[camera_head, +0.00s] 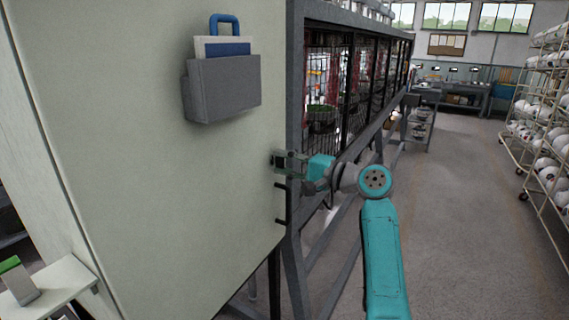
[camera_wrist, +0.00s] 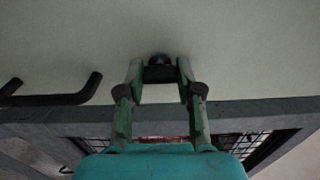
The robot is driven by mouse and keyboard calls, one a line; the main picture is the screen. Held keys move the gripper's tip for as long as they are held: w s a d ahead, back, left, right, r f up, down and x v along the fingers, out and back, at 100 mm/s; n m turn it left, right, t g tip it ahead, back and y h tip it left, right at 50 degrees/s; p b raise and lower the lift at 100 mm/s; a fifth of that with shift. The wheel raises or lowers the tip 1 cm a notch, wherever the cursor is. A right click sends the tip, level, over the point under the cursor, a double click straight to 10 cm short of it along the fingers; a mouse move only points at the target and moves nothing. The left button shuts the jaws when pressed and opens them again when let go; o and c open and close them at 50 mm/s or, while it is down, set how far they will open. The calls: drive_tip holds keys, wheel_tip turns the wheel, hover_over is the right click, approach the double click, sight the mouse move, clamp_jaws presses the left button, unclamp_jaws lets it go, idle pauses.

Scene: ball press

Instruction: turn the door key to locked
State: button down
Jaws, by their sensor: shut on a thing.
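The door (camera_head: 150,150) is a large pale panel on the left of the head view, and it fills the top of the wrist view (camera_wrist: 230,50). My gripper (camera_head: 284,162) is at the door's right edge, just above the handle. In the wrist view my gripper (camera_wrist: 160,78) has its two fingers on either side of a small dark key (camera_wrist: 158,73) at the door face. It is shut on the key. The fingers partly cover the key, and I cannot read whether it is turned to locked. The black door handle (camera_head: 281,204) is just below my gripper and shows at the left of the wrist view (camera_wrist: 50,98).
A grey holder (camera_head: 222,88) with papers and a blue padlock shape hangs on the door. A grey frame with mesh cages (camera_head: 330,90) stands right behind the door edge. A rack of white balls (camera_head: 545,140) is at far right. The grey floor (camera_head: 460,200) between is clear.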

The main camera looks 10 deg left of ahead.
drive_tip(key=c, duration=0.8)
unclamp_jaws()
drive_tip(key=shift+o, duration=0.2)
drive_tip(key=v, duration=1.2)
